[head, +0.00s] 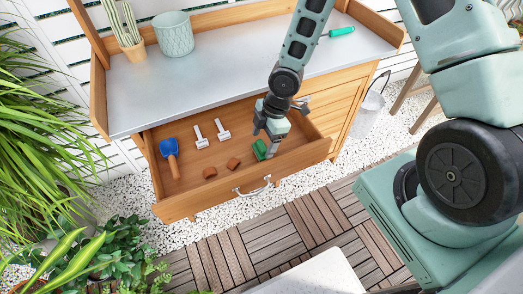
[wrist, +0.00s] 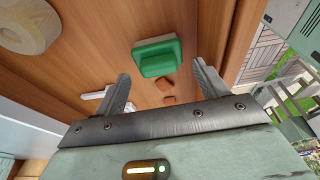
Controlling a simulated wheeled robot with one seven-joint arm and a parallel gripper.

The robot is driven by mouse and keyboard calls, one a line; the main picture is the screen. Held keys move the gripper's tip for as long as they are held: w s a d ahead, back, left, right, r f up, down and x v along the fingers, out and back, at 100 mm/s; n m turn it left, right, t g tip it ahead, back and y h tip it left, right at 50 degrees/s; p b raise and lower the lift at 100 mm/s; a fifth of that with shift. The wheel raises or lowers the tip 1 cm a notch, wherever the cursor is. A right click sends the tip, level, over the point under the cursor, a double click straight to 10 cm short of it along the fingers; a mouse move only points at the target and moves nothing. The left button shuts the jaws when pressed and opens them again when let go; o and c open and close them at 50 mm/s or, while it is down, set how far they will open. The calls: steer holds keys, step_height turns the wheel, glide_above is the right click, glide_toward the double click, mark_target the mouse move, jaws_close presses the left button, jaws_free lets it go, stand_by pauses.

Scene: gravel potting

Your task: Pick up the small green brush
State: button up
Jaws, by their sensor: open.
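The small green brush (head: 260,149) lies in the right part of the open wooden drawer (head: 235,180). In the wrist view the green brush (wrist: 157,56) shows ahead of my gripper (wrist: 160,72), between the lines of its two fingers. My gripper (head: 272,148) points down into the drawer, close beside the brush in the head view. Its fingers are spread apart with nothing between them. The exact gap between fingertips and brush is hard to tell.
The drawer also holds a blue scoop (head: 170,154), two white tools (head: 222,131) and two terracotta pieces (head: 233,163). The drawer's front wall with its handle (head: 252,187) rises near my gripper. The metal bench top (head: 230,65) lies above and behind.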

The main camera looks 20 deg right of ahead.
mark_target(262, 144)
steer(key=x, duration=0.4)
steer(key=shift+f, duration=0.35)
steer(key=c, duration=0.8)
steer(key=shift+c, duration=0.2)
steer(key=shift+r, duration=0.1)
